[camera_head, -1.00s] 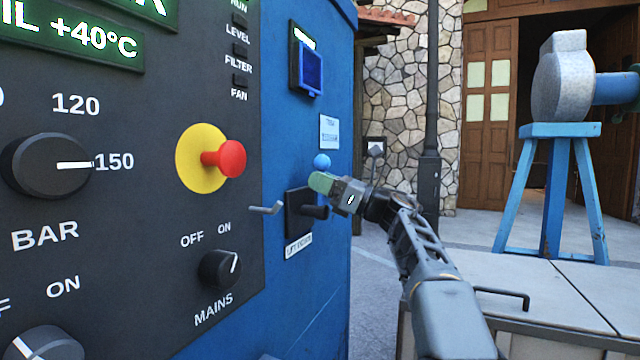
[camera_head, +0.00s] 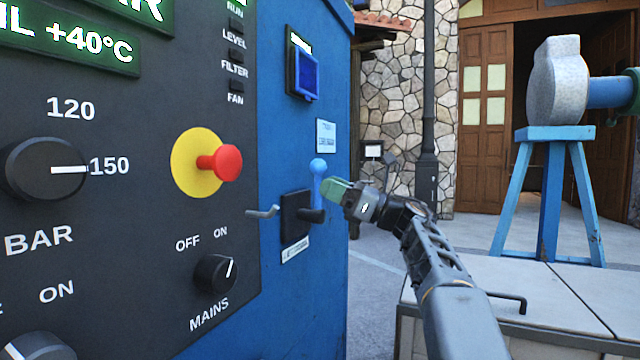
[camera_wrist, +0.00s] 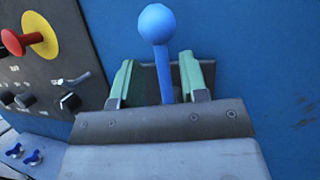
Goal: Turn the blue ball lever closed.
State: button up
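The blue ball lever (camera_head: 318,168) stands upright on a dark mount (camera_head: 295,216) on the side of the blue cabinet, its ball at the top. In the wrist view the ball (camera_wrist: 156,24) and its stem show between my gripper's two green fingers, with a gap on each side. My gripper (camera_head: 336,190) is open beside the lever stem, just below the ball. I see no contact with the stem. The lower end of the stem is hidden behind my gripper in the wrist view.
A red knob on a yellow disc (camera_head: 188,170) and a small grey handle (camera_head: 263,212) stick out from the cabinet's panel, left of the lever. A grey-topped bench (camera_head: 560,290) stands at the right, with a blue stand on it. Open paving lies behind my arm.

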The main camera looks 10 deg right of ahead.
jog(key=v, duration=1)
jog(key=shift+d, duration=0.25)
jog(key=shift+s, duration=0.1)
